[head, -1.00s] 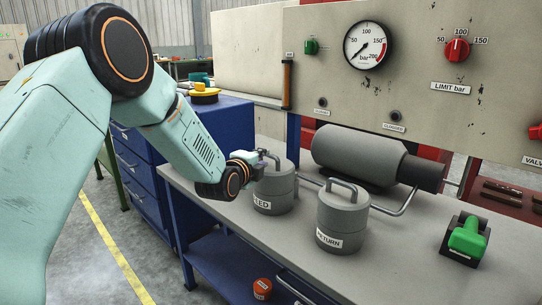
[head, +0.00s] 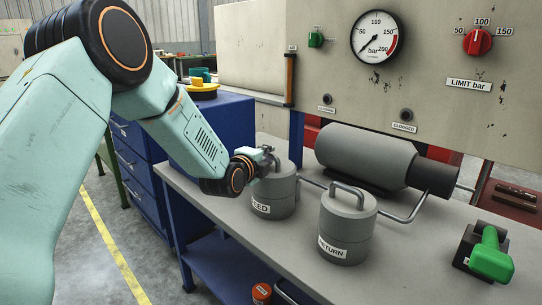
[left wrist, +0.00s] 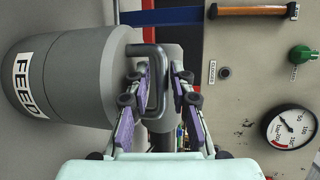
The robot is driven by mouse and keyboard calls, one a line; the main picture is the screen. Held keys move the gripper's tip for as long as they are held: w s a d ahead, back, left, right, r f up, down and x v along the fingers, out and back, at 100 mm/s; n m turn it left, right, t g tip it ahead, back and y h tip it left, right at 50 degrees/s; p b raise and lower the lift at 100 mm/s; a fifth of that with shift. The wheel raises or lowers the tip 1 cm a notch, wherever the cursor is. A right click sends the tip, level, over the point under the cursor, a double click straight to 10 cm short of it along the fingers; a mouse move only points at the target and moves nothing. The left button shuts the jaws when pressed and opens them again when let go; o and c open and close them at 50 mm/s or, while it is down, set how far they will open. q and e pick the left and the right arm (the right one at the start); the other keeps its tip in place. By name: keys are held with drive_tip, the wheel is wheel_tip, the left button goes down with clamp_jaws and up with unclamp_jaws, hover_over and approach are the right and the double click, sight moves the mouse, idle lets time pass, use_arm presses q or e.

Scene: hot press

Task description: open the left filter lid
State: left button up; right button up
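The left filter is a grey cylinder labelled FEED (head: 274,195) with a lid and a bar handle, standing on the bench. In the left wrist view the FEED filter (left wrist: 75,75) lies sideways, its dark handle (left wrist: 159,85) pointing at the gripper. My left gripper (head: 268,160) is at the top of this filter, partly hiding its handle. In the left wrist view its two purple-padded fingers (left wrist: 161,72) stand apart on either side of the handle bar, with a gap on the right side. The lid looks seated. My right gripper is not in view.
A second grey filter labelled RETURN (head: 347,230) stands close to the right. A grey cylinder with pipes (head: 362,156) lies behind. A green-handled device (head: 488,255) sits at the bench's right. The gauge panel (head: 430,85) rises behind. An orange-topped can (head: 261,292) stands below.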

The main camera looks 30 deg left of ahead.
use_arm(q)
drive_tip(key=shift+w+d+r, duration=0.1)
drive_tip(key=shift+w, duration=0.45)
drive_tip(key=shift+s, duration=0.25)
drive_tip(key=shift+c, duration=0.9)
clamp_jaws()
